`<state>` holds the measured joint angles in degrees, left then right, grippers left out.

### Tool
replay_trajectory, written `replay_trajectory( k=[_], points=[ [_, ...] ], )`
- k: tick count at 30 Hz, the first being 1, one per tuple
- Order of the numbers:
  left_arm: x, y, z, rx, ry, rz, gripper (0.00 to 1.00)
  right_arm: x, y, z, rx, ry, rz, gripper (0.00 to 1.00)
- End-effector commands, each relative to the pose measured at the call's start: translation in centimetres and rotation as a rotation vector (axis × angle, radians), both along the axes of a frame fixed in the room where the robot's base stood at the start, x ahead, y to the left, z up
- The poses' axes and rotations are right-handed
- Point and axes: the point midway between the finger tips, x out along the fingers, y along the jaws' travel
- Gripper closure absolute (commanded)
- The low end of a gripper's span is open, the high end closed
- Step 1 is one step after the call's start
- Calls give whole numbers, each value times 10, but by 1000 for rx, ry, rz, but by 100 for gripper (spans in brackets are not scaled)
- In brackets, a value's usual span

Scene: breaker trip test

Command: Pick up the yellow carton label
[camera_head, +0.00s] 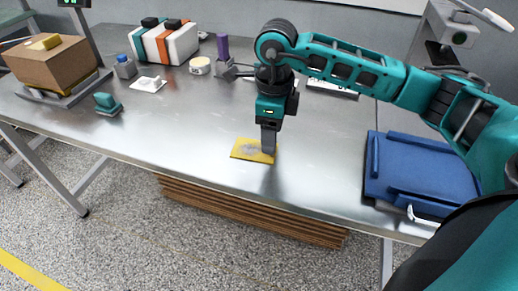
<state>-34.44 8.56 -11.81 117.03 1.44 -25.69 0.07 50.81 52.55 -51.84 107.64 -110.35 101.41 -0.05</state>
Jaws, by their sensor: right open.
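The yellow carton label (240,153) lies flat on the metal table near its front edge, with a greyish patch on its face. My right gripper (268,148) points straight down over the label's right part. Its fingers hide some of that part. The gripper is open, and I cannot tell whether the fingertips touch the label or the table. My left gripper does not show in the head view.
A blue case (420,168) lies at the table's right. A cardboard box (48,66) sits on a scale at the far left. A teal object (107,104), a tape roll (200,66) and a purple cylinder (222,46) stand further back. The table left of the label is clear.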

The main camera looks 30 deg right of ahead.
Motion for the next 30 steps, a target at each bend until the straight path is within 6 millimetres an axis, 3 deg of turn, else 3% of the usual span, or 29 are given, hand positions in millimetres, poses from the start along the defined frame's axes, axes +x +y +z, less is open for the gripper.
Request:
replay_trajectory(
  k=[5, 12, 30],
  points=[
    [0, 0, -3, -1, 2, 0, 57, -2, 0, -27, 1, 1, 0, 38],
    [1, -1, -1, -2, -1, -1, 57, -1, 0, -28, 1, -1, 0, 38],
    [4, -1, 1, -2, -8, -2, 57, -1, 1, -28, 1, -1, 0, 96]
  ],
)
